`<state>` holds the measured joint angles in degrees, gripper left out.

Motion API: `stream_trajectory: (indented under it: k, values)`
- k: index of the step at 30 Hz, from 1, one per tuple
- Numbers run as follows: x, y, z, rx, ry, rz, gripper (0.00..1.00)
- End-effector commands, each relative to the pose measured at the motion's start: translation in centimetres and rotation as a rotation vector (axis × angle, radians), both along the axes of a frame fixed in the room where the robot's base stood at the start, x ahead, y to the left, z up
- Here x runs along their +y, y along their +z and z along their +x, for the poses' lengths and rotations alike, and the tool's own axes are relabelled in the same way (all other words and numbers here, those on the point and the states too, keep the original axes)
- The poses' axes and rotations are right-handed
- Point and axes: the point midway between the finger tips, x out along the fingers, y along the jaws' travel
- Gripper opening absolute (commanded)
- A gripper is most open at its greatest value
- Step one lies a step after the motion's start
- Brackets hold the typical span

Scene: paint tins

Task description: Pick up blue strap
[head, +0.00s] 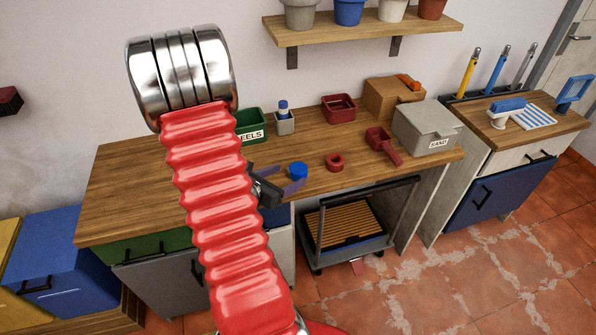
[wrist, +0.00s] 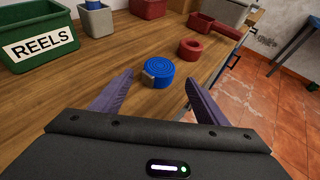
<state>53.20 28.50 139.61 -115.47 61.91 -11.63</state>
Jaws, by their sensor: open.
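The blue strap (wrist: 159,71) is a flat coil with a grey buckle on its left side, lying on the wooden workbench. In the head view the blue strap (head: 298,170) lies near the bench's front part, just beyond my gripper. My gripper (wrist: 158,88) is open and empty in the wrist view, its two purple fingers spread, with the strap ahead of and between the fingertips. In the head view my gripper (head: 289,184) is partly hidden behind my red arm. I cannot tell its exact height above the bench.
A red ring (head: 334,162) lies right of the strap. The bench (head: 125,190) is bare at left.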

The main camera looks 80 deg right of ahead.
Motion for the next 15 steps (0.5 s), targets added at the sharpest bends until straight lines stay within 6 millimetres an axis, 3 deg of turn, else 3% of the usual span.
stream_trajectory:
  k: [5,15]
  values:
    - [-0.3,-0.1,-0.1,0.000,-0.001,0.000,0.68]
    - [-3.8,-1.7,-1.4,-0.001,-0.002,0.001,0.68]
